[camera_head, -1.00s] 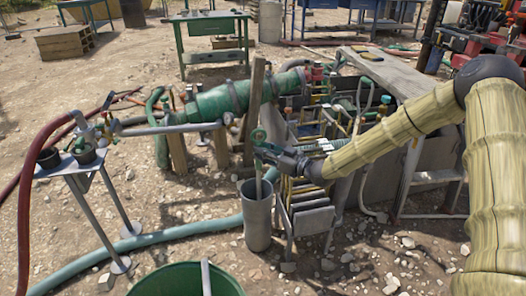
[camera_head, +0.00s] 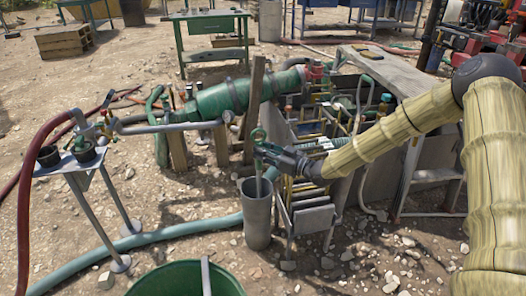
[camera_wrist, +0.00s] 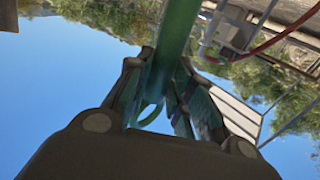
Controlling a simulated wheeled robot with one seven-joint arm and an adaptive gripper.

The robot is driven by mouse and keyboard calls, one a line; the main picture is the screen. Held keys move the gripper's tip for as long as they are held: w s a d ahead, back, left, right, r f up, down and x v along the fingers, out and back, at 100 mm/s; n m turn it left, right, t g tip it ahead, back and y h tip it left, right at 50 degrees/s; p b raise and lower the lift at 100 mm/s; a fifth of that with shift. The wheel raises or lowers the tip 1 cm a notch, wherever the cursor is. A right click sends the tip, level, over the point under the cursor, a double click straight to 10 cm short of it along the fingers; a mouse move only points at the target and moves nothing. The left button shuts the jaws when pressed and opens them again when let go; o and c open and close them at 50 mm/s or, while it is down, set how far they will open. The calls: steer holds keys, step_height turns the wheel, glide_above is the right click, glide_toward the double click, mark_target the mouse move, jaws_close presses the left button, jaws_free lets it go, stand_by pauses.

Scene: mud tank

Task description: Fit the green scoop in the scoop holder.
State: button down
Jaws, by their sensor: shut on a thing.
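The green scoop (camera_head: 258,135) stands roughly upright, with its ring-shaped end at the top. Its shaft runs down into the mouth of a grey upright tube (camera_head: 257,222), which looks like the scoop holder. The scoop's lower end is hidden inside or behind the tube's rim, and I cannot tell how deep it reaches. My gripper (camera_head: 264,151) is shut on the scoop just below the ring, above the tube. In the wrist view, my gripper (camera_wrist: 160,75) has its fingers on both sides of the green scoop shaft (camera_wrist: 178,32).
A metal rack with plates (camera_head: 312,218) stands close to the right of the tube. A pale green hose (camera_head: 185,237) lies on the ground to its left. A green bucket (camera_head: 165,281) is in front. A green cylindrical machine (camera_head: 222,102) lies behind.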

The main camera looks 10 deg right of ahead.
steer(key=shift+f, duration=0.2)
steer(key=c, duration=1.2)
jaws_free()
steer(key=shift+o, duration=0.2)
steer(key=shift+d, duration=0.1)
steer(key=v, duration=1.1)
steer(key=shift+s+d, duration=0.2)
steer(key=shift+s, duration=0.15)
steer(key=shift+f, duration=0.1)
